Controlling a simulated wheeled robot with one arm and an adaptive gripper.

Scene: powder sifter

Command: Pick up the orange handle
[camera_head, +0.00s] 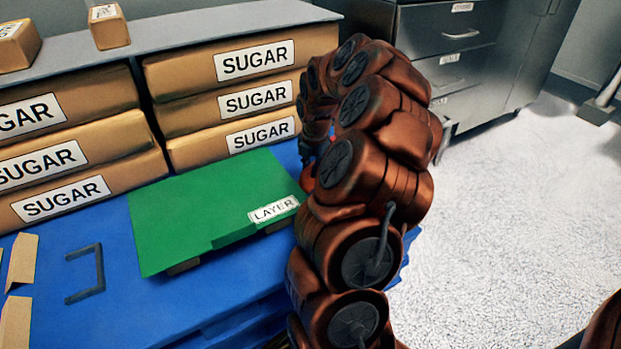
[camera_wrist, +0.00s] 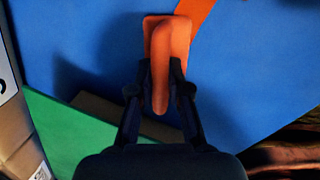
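The orange handle (camera_wrist: 160,85) shows in the wrist view, a raised bar on a small orange plate against a blue surface. My gripper (camera_wrist: 158,80) is around it, with one dark finger on each side of the bar. The fingers stand apart, and a narrow gap shows between the left finger and the bar. I cannot tell whether the right finger touches the handle. In the head view my brown arm reaches down past the green board and hides the gripper and most of the area around the handle.
A green board (camera_head: 195,205) labelled LAYER lies on the blue surface (camera_head: 125,325). Stacked SUGAR bags (camera_head: 235,95) stand behind it. A dark bracket-shaped handle (camera_head: 98,270) is at left. Grey drawers (camera_head: 445,50) stand at the back right, with open floor (camera_head: 520,200) in front.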

